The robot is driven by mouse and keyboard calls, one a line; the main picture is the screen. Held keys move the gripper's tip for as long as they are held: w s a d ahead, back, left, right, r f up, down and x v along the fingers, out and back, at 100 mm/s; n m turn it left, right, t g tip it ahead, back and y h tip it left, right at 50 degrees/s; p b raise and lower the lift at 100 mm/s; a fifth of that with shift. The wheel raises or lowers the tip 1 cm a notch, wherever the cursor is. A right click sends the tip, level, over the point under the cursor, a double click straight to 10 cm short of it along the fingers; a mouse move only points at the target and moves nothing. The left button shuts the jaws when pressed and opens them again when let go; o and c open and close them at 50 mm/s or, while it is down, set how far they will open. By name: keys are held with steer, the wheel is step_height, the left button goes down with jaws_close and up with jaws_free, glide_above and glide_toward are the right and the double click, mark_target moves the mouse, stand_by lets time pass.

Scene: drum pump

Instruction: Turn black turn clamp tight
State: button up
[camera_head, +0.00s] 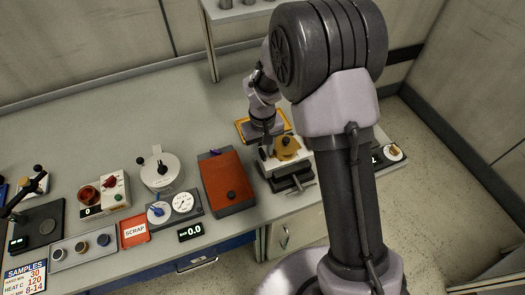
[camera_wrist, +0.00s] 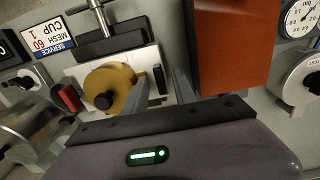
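A pale vise-like block (camera_head: 277,166) stands at the right part of the bench, with a yellow disc (camera_head: 286,146) on top. In the wrist view the disc (camera_wrist: 118,84) has a black knob (camera_wrist: 104,101) at its middle. A small black upright piece, likely the turn clamp (camera_wrist: 158,78), stands at the edge of the block (camera_wrist: 149,56), right of the disc. My gripper (camera_wrist: 160,82) is open, pointing down, with one finger on each side of this black piece. A gap seems to show on both sides; contact cannot be told. In the head view my gripper (camera_head: 267,150) partly hides the clamp.
A red-orange box (camera_head: 228,180) stands close beside the block. A black base with a metal T-handle (camera_head: 292,183) is at the block's front. A yellow-framed tray (camera_head: 243,130) lies behind. Gauges (camera_head: 183,203) and a round pot (camera_head: 160,170) stand further left.

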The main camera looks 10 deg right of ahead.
jaws_close()
steer(key=shift+f+m, duration=0.1)
steer(key=shift+m, duration=0.3)
steer(key=m+b, duration=0.2)
steer(key=m, duration=0.1)
steer(key=shift+m, duration=0.4)
steer(key=m+b, duration=0.1)
steer(key=m, duration=0.3)
steer(key=shift+m+b, duration=0.3)
steer(key=shift+b, duration=0.1)
steer(key=m+b, duration=0.1)
steer(key=m, duration=0.3)
steer(key=shift+b, duration=0.4)
steer(key=shift+m+b, duration=0.75)
steer(key=shift+m, duration=1.75)
